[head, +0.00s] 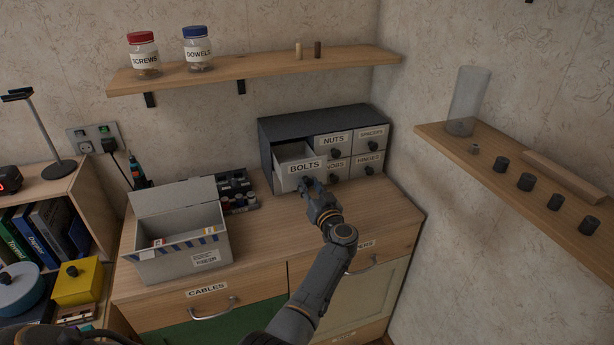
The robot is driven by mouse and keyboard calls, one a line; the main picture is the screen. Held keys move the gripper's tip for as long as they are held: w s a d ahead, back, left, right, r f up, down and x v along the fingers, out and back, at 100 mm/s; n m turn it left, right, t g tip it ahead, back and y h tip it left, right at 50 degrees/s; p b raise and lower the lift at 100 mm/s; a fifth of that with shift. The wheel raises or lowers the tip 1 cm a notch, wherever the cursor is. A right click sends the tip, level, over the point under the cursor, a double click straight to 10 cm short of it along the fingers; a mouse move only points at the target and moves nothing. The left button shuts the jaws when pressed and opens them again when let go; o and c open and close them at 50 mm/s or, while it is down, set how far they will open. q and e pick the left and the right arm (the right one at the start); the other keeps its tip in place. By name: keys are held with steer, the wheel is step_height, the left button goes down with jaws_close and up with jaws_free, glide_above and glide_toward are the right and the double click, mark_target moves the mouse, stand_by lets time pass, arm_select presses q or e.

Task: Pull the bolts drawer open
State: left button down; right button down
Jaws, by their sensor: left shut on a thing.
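The bolts drawer (290,169) is the upper left drawer of a dark grey cabinet (267,148) on the wooden counter. It stands out from the cabinet front, and part of its light inside shows. Its white label reads BOLTS. My left gripper (308,184) is at the drawer's front, just below the label, shut on the drawer's knob, which the fingers hide. My right gripper is not in view.
Other closed drawers, including the nuts drawer (333,140), sit beside it. An open grey box (185,256) stands on the counter at left. A wooden shelf (265,70) with jars hangs above. A side shelf (500,178) with black knobs is at right.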

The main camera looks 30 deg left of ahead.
arm_select(q)
steer(key=shift+s+d, duration=0.1)
steer(key=shift+d, duration=0.05)
steer(key=c, duration=1.4)
jaws_free()
steer(key=o, duration=0.4)
step_height(320, 180, up, 10)
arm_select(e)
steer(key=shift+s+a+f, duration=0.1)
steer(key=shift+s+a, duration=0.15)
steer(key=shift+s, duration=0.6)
